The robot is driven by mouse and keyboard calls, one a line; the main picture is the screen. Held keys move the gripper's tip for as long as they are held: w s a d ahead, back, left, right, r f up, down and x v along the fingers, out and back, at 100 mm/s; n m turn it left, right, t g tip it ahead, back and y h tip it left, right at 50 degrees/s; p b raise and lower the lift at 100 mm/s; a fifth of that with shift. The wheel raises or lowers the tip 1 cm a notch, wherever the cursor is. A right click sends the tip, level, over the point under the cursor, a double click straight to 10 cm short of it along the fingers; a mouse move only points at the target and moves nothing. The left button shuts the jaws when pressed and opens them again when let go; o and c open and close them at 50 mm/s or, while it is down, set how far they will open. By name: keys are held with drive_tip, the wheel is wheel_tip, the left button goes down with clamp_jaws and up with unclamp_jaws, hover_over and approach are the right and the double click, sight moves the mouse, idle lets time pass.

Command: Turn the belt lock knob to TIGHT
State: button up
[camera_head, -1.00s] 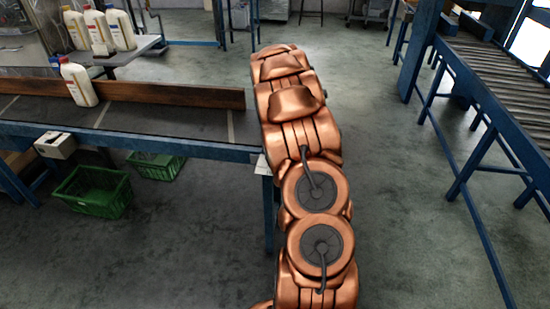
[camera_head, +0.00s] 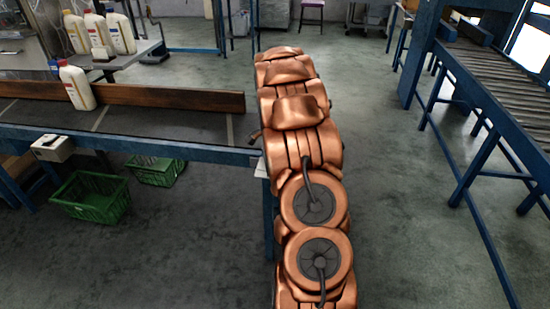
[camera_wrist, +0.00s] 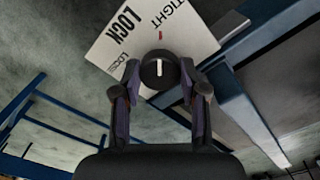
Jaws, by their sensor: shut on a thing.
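The belt lock knob (camera_wrist: 151,80) is round and black with a white line across its face. It sits on a white plate (camera_wrist: 98,52) printed LOCK and TIGHT, with a smaller word that looks like LOOSE. The white line runs nearly up and down in the wrist view, roughly in line with a red mark (camera_wrist: 161,35) beside TIGHT. My gripper (camera_wrist: 158,77) is shut on the knob, with one finger at each side. In the head view my copper arm hides the knob and most of my gripper.
The belt table (camera_head: 180,126) with a blue frame lies left of my arm, with a white bottle (camera_head: 77,86) on it. Green crates (camera_head: 90,197) stand on the floor below. A roller conveyor (camera_head: 490,80) is at the right. The floor between is clear.

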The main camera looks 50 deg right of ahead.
drive_tip(key=shift+m, duration=0.4)
drive_tip(key=o, duration=1.1)
drive_tip(key=shift+o, duration=0.2)
wheel_tip(320, 180, up, 12)
idle(0.5)
